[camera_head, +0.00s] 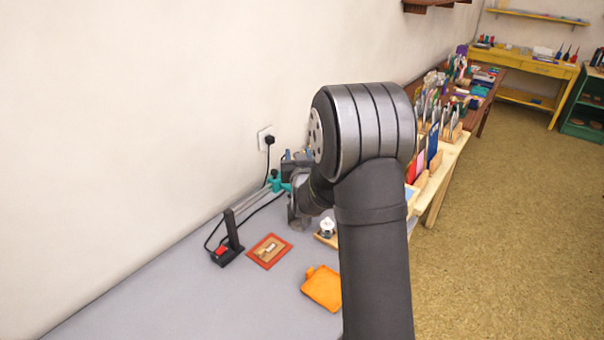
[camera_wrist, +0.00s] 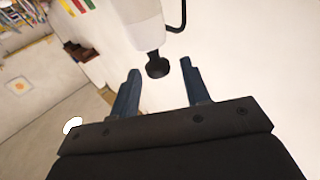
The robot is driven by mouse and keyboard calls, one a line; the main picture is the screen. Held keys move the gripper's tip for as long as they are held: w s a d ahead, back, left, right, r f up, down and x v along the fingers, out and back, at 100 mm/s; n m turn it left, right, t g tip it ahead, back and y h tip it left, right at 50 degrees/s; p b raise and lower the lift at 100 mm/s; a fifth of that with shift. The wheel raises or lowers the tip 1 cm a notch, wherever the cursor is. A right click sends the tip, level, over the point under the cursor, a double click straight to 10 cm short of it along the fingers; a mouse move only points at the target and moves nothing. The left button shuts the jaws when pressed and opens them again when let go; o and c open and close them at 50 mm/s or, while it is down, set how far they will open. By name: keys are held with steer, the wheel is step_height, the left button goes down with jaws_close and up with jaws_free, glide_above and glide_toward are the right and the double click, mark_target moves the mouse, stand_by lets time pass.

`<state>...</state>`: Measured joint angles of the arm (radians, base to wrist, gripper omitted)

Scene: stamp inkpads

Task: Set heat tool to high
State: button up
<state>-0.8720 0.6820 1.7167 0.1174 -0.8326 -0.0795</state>
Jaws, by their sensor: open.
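My gripper (camera_wrist: 160,69) is open, with its two blue-grey fingers apart. In the wrist view, a white rounded body (camera_wrist: 140,22) with a black end (camera_wrist: 157,66) shows just ahead, the black end in line with the gap between the fingertips. A black cord loops beside it. I cannot tell for sure whether this is the heat tool, and no switch or setting is legible. In the head view, my gripper is largely hidden behind my arm, close to a teal object (camera_head: 274,182) near the wall. Contact there cannot be made out.
A black stand with a red part (camera_head: 222,251) is at the table's left. A wall outlet (camera_head: 266,139) holds a black plug and cord. The grey table's front is clear.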

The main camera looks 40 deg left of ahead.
steer(key=v, duration=1.6)
steer(key=shift+r, duration=0.1)
steer(key=x, duration=1.7)
steer(key=shift+w+a, duration=0.15)
steer(key=shift+f, duration=0.5)
